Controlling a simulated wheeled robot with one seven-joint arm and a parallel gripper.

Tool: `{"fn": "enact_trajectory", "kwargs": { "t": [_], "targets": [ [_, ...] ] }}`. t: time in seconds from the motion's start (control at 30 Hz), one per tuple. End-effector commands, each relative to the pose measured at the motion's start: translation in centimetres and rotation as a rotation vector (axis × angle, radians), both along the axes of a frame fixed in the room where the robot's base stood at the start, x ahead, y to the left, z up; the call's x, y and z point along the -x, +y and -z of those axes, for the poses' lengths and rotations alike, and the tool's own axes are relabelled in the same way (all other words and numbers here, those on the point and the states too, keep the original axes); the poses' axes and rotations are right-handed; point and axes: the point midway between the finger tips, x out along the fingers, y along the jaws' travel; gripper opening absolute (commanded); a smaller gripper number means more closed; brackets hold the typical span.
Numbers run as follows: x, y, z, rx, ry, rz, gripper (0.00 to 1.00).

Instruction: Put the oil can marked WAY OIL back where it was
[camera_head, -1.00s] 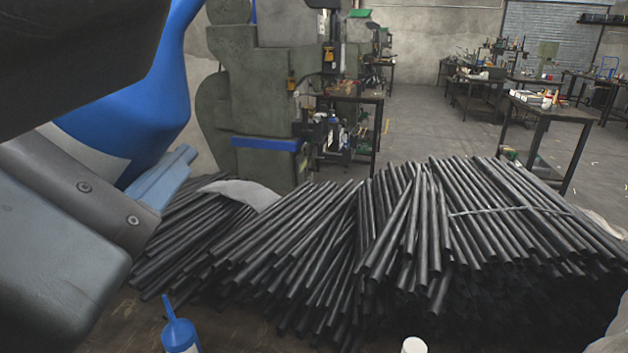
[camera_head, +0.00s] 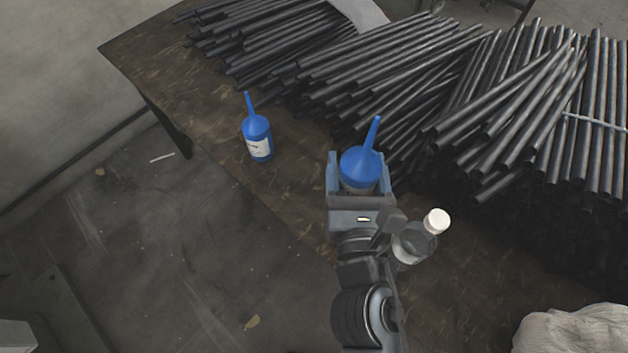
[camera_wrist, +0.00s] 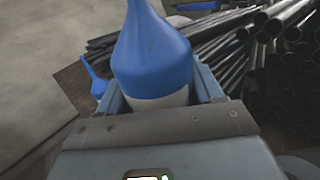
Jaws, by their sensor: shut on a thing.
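My gripper (camera_head: 358,183) is shut on an oil can (camera_head: 361,166) with a blue funnel top and long blue spout. It is upright between the fingers, and my gripper hides most of its body, so its marking cannot be read. The held can also fills the middle of the wrist view (camera_wrist: 152,55). A second blue oil can (camera_head: 257,137) with a white label stands upright on the brown table (camera_head: 185,93), left of my gripper. Its label is too small to read. Part of a blue can (camera_wrist: 97,82) shows at the left in the wrist view.
Stacks of dark rods (camera_head: 390,65) cover the back and right of the table. A bottle with a white cap (camera_head: 436,221) stands close to the right of my wrist. A pale cloth (camera_head: 572,330) lies at the lower right. The table around the second can is clear.

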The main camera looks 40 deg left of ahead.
Motion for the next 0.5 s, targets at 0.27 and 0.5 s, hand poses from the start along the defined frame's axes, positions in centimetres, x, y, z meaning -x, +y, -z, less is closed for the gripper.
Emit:
{"fn": "enact_trajectory", "kwargs": {
  "t": [0.27, 0.5],
  "targets": [
    [1.1, -1.0, 2.3, 0.026, -0.028, -0.04, 0.27],
    [1.2, -0.2, 3.6, 0.03, -0.032, -0.053, 0.27]
  ]
}}
